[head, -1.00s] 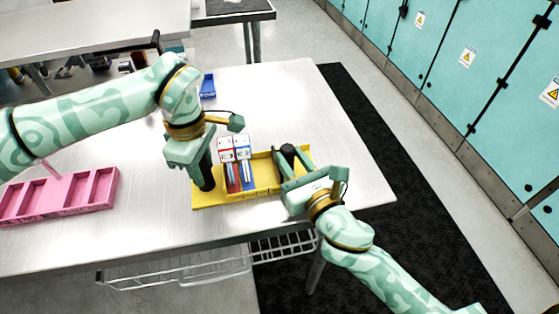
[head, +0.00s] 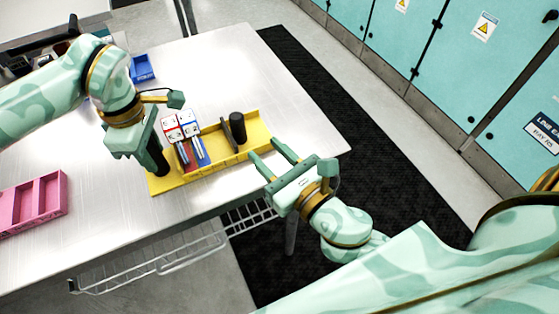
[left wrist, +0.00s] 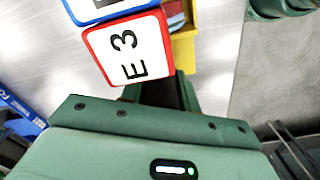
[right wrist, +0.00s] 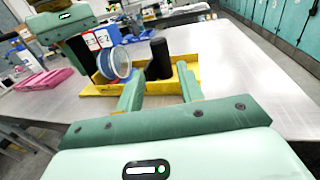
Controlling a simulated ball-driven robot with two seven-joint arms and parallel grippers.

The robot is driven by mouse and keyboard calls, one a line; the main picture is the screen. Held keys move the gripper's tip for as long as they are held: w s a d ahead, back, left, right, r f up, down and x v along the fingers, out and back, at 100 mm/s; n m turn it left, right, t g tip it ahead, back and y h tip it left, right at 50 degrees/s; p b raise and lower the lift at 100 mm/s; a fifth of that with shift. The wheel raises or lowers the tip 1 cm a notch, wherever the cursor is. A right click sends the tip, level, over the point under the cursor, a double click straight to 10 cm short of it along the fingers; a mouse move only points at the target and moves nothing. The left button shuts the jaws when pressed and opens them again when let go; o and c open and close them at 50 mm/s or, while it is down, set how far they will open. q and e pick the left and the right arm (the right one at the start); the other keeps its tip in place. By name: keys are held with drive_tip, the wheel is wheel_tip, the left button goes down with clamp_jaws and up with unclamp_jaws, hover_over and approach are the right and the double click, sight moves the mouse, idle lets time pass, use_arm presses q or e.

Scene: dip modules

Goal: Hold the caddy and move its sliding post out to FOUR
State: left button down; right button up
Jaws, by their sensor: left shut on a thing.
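The yellow caddy (head: 215,166) lies on the steel table. A black upright cylinder (head: 237,128), which looks like the sliding post, stands toward its right end; it also shows in the right wrist view (right wrist: 158,60). My left gripper (head: 155,158) is at the caddy's left end, shut on a dark upright part there; its grip is mostly hidden. My right gripper (head: 271,156) is open and empty, outside the caddy's right end, its fingers pointing toward it. In the right wrist view the post shows beyond and between the fingertips (right wrist: 159,78).
A red-edged module (head: 173,128) and a blue-edged module (head: 190,124) stand in the caddy. A pink tray (head: 45,205) and a blue bin (head: 142,68) are on the table.

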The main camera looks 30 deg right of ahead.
drive_tip(key=shift+v, duration=1.75)
use_arm(q)
drive_tip(key=c, duration=0.9)
unclamp_jaws()
drive_tip(key=shift+c, duration=0.2)
drive_tip(key=shift+r+p, duration=2.6)
drive_tip(key=shift+r, duration=1.2)
use_arm(e)
wheel_tip(320, 180, up, 6)
drive_tip(key=shift+s+r, duration=0.15)
drive_tip(key=shift+s, duration=0.05)
use_arm(q)
wheel_tip(320, 180, up, 9)
drive_tip(key=p, duration=0.6)
use_arm(e)
wheel_tip(320, 180, up, 7)
drive_tip(key=shift+r+t, duration=0.2)
drive_tip(key=shift+t, duration=0.2)
